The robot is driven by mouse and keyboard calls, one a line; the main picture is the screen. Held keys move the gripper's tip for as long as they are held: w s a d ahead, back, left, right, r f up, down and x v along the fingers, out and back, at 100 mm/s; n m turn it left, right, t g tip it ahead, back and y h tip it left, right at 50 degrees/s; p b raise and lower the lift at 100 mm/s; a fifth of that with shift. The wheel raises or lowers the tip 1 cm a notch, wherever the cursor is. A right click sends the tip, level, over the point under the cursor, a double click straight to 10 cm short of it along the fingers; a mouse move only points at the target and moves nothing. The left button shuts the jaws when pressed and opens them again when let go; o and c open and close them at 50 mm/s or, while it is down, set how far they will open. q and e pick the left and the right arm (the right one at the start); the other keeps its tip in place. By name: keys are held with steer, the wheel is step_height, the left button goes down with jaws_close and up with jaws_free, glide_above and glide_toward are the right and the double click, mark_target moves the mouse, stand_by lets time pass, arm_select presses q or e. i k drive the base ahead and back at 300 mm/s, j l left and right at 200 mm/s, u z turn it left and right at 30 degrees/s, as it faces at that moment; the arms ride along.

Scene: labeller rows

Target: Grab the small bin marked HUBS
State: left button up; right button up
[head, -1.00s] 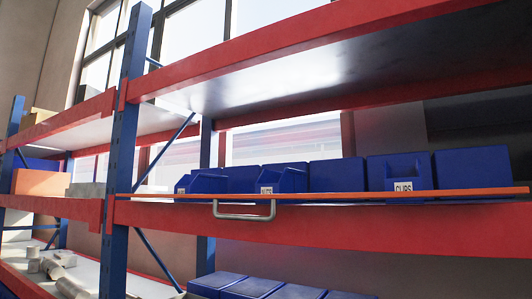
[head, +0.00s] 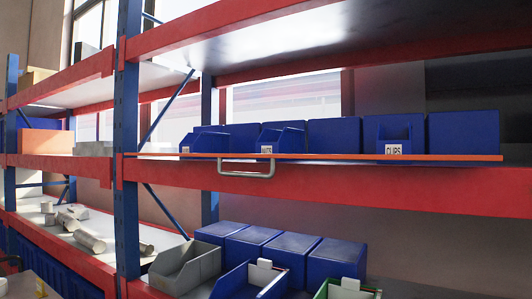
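No label that I can read says HUBS. Several small blue bins stand on an orange-edged board on the middle shelf. The right labelled bin (head: 394,131) reads CLIPS. The middle labelled bin (head: 284,140) has a partly hidden label, perhaps NUTS. The left labelled bin (head: 205,143) has a label too small and too covered to read. On the lower shelf are an open blue bin (head: 235,284), a grey bin (head: 190,266) and a green-edged bin (head: 322,291), cut by the lower edge. Neither gripper is in view.
A metal handle (head: 246,173) hangs from the orange board edge (head: 330,157). A blue upright (head: 127,150) divides this bay from the left one, where metal cylinders (head: 88,241) lie low. Closed-looking blue bins (head: 290,258) stand behind the lower open ones.

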mark_target(204, 142)
steer(key=i+j+z, duration=0.1)
steer(key=j+z, duration=0.25)
steer(key=i+j+z, duration=0.1)
steer(key=z, duration=0.25)
steer(key=j+z, duration=0.35)
